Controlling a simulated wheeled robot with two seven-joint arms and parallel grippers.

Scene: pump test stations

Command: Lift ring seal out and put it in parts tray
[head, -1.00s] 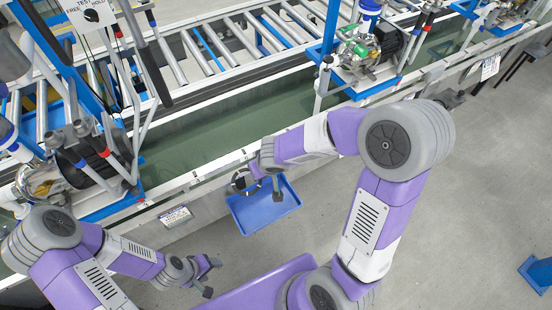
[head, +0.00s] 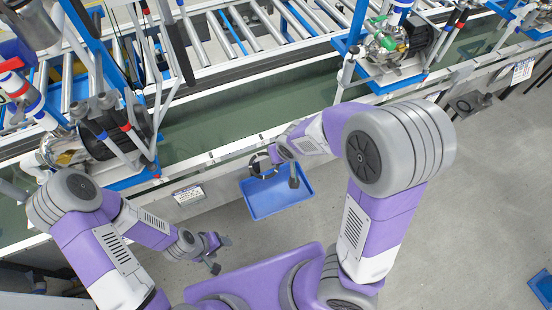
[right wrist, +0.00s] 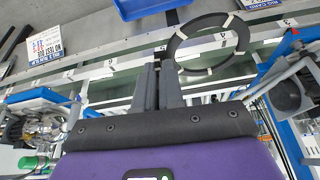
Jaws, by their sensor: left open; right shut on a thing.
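The ring seal (head: 262,165) is a thin dark ring. In the right wrist view the ring seal (right wrist: 248,38) shows pale marks around its band. My right gripper (right wrist: 171,62) is shut on its edge, and the ring sticks out to the right of the fingers. The blue parts tray (head: 280,205) is below the conveyor edge; in the head view the ring overlaps its upper left corner. A part of the tray (right wrist: 150,8) shows at the top of the right wrist view. My left gripper (head: 219,254) is open and empty, left of the tray.
A pump station (head: 390,45) stands at the upper right and another (head: 105,130) at the left. The green conveyor strip (head: 235,118) runs between them, with rollers behind. A label plate (head: 188,194) is on the front rail.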

